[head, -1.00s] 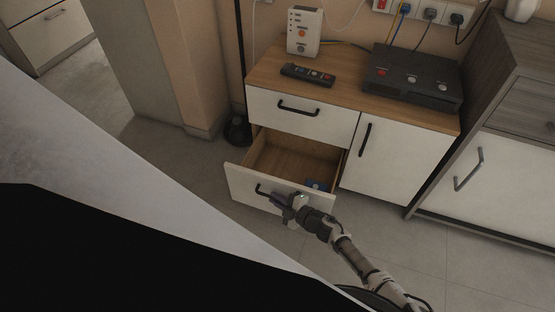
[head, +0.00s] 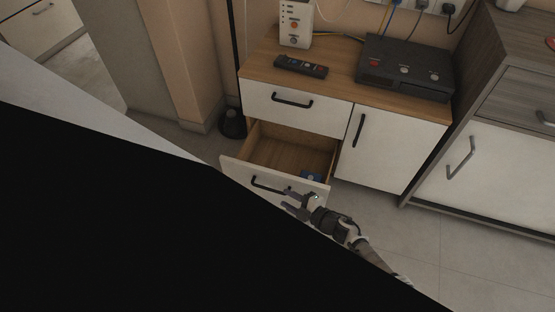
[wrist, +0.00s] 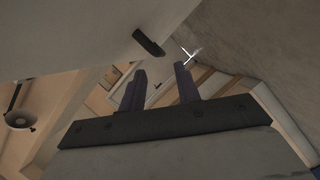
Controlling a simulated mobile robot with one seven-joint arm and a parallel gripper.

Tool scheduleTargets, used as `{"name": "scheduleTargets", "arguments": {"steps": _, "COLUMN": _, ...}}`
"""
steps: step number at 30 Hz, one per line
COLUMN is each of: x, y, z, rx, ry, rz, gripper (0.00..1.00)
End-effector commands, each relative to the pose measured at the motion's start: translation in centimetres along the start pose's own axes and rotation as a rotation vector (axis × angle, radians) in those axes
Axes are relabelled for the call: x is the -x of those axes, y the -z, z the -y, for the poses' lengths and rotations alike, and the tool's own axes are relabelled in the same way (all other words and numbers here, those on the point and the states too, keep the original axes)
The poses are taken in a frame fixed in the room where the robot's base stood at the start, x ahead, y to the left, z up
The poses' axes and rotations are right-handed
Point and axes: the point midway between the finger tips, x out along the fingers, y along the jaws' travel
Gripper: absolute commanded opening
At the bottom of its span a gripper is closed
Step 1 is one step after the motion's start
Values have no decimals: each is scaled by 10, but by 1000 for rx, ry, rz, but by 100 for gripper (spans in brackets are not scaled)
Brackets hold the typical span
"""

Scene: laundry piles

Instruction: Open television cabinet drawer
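The television cabinet has a wooden top (head: 330,88) and white fronts. Its lower drawer (head: 272,155) is pulled well out, showing a wooden interior with a small blue item (head: 311,176) inside. The upper drawer (head: 285,108) is shut. The lower drawer's black handle (head: 268,186) is on its front panel. My gripper (head: 286,200) is just right of this handle, with its fingers apart and nothing between them. In the wrist view my gripper (wrist: 160,80) is also open, and a dark handle (wrist: 148,42) lies beyond the fingertips, not between them.
The cabinet door (head: 385,150) at right is shut. A remote (head: 301,67), a black box (head: 405,68) and a white router (head: 297,25) are on top. A grey wood cabinet (head: 480,160) stands at right. A large black shape covers the lower left.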

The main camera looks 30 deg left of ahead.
Motion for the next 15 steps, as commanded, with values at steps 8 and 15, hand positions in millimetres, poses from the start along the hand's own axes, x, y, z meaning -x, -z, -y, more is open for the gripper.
{"name": "scheduleTargets", "arguments": {"steps": 8, "x": 53, "y": 0, "z": -1, "rx": 1, "ry": 0, "rz": 3, "gripper": 33}}
{"name": "scheduleTargets", "arguments": {"steps": 15, "x": 67, "y": 0, "z": 0, "rx": 0, "ry": 0, "rz": -1, "gripper": 33}}
